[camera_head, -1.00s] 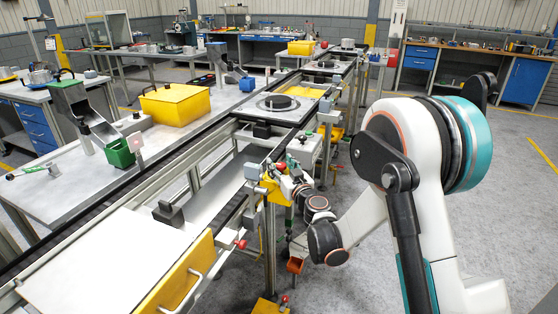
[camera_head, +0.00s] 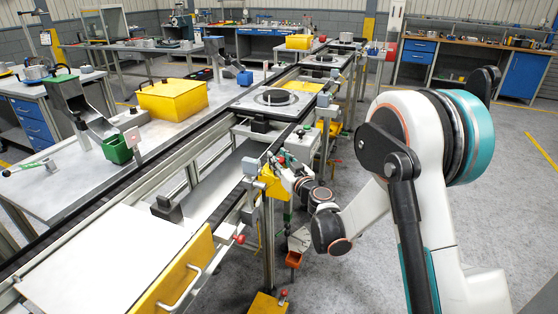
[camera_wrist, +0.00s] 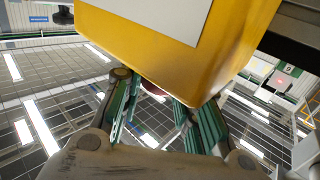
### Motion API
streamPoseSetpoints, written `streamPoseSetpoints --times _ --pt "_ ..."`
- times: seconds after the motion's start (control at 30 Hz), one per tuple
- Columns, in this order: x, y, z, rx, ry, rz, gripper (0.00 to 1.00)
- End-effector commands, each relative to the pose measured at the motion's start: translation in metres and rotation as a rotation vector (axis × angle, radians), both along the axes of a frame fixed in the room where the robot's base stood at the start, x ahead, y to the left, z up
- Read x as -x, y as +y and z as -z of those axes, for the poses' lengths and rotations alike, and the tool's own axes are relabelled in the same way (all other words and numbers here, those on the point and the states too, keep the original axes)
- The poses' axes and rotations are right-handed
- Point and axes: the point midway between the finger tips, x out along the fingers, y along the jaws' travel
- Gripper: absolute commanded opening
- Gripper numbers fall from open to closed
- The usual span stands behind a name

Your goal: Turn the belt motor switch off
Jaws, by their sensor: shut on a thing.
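A yellow switch box (camera_head: 272,182) is mounted on a post at the near side of the conveyor; I take it to be the belt motor switch. In the wrist view the yellow box (camera_wrist: 190,50), with a pale plate on its face, fills the upper middle. My gripper (camera_head: 286,168) is right against the box's right side, small and partly hidden by my wrist. In the wrist view my gripper (camera_wrist: 154,95) has its fingers at the box's lower edge, around a dark red knob (camera_wrist: 152,87) mostly hidden by the box. The switch's setting cannot be read.
The conveyor carries a pallet with a round dark part (camera_head: 275,97). A yellow bin (camera_head: 172,100) and a green box (camera_head: 117,148) stand on the bench at left. A red-tipped lever (camera_head: 238,239) and an orange holder (camera_head: 293,259) are close by. The floor at right is clear.

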Motion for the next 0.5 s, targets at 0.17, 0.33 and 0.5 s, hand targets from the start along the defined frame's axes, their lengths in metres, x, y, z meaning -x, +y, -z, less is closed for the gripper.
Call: streamPoseSetpoints --times 0.17,0.33,0.5 --pt "-0.0013 -0.0031 0.0003 0.000 0.000 -0.118 0.06" --pt "-0.0013 -0.0028 0.0004 0.000 0.000 -0.274 0.06" --pt "-0.0020 -0.0031 0.0003 0.000 0.000 -0.435 0.06"
